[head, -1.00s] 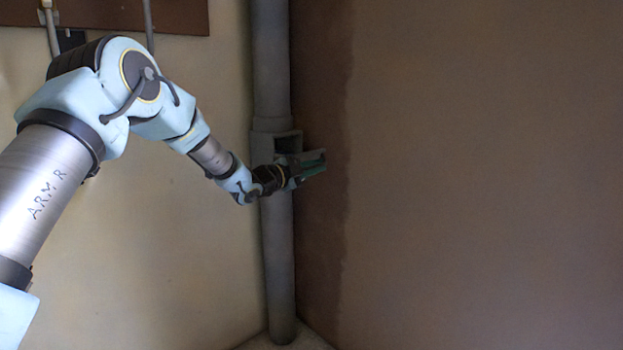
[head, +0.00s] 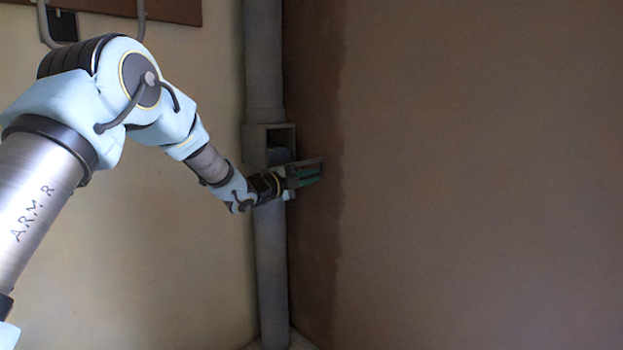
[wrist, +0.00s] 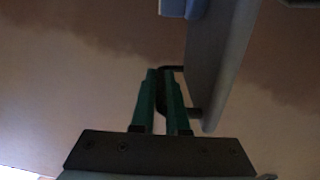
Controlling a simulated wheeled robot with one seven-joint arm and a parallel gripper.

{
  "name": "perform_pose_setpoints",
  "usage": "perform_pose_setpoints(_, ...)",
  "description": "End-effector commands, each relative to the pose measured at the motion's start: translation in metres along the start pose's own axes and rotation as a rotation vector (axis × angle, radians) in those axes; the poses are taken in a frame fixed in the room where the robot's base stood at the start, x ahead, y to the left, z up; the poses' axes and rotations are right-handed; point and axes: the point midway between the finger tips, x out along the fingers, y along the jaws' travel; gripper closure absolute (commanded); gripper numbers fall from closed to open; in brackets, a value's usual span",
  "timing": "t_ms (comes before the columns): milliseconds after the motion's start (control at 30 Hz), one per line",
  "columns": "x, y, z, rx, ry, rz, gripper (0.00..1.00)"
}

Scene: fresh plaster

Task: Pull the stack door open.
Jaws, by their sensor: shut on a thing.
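The stack door (wrist: 222,65) is a grey panel standing open from a boxed opening (head: 281,145) in the grey vertical pipe. In the head view the door (head: 308,162) shows as a thin flap projecting to the right, just above my green fingers. A dark bar handle (wrist: 195,112) stands off the door's face in the wrist view. My gripper (wrist: 161,74) is shut on this handle, with the bar partly hidden by the fingers. The gripper also shows in the head view (head: 312,175), in front of the pipe.
The grey pipe (head: 270,270) runs down the corner to the floor. A brown plaster wall (head: 460,180) stands close to the right of the gripper, and a pale wall (head: 170,270) lies to the left. A brown board (head: 170,10) hangs at the upper left.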

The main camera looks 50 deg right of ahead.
Motion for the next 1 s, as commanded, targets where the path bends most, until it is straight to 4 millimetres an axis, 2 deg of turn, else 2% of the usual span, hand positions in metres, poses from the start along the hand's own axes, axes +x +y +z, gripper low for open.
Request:
perform_pose_setpoints(233,0.000,0.000,0.001,-0.001,-0.001,0.001,1.00)
perform_pose_setpoints(267,0.000,0.000,0.001,-0.001,-0.002,0.001,0.87)
perform_pose_setpoints(367,0.000,0.000,0.001,-0.001,-0.001,0.001,0.75)
perform_pose_setpoints(667,-0.002,0.000,0.000,-0.001,-0.001,0.001,0.75)
perform_pose_setpoints(767,-0.011,-0.001,0.001,-0.002,-0.001,0.001,0.75)
perform_pose_setpoints(1000,-0.058,-0.002,0.001,-0.002,-0.004,0.002,0.75)
